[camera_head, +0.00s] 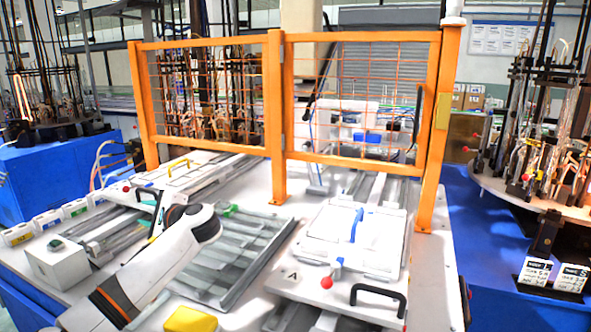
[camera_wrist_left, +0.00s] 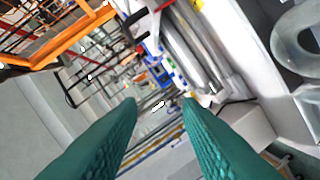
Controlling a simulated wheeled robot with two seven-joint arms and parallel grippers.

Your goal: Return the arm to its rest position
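My left arm (camera_head: 160,265) comes in from the lower left of the head view, white with a dark joint and an orange band, and bends above the left part of the white workbench (camera_head: 435,270). Its fingers are hard to make out there. In the left wrist view my left gripper (camera_wrist_left: 160,103) has two green textured fingers, spread apart with a clear gap and nothing between them. Small bins with coloured labels show beyond the fingertips. My right gripper is in neither view.
An orange mesh guard (camera_head: 276,120) stands across the bench. A slatted metal tray (camera_head: 240,262) lies beside my arm. A white plate fixture (camera_head: 355,237) with a black handle is to the right. A grey box (camera_head: 58,263) and a yellow block (camera_head: 190,320) are nearby.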

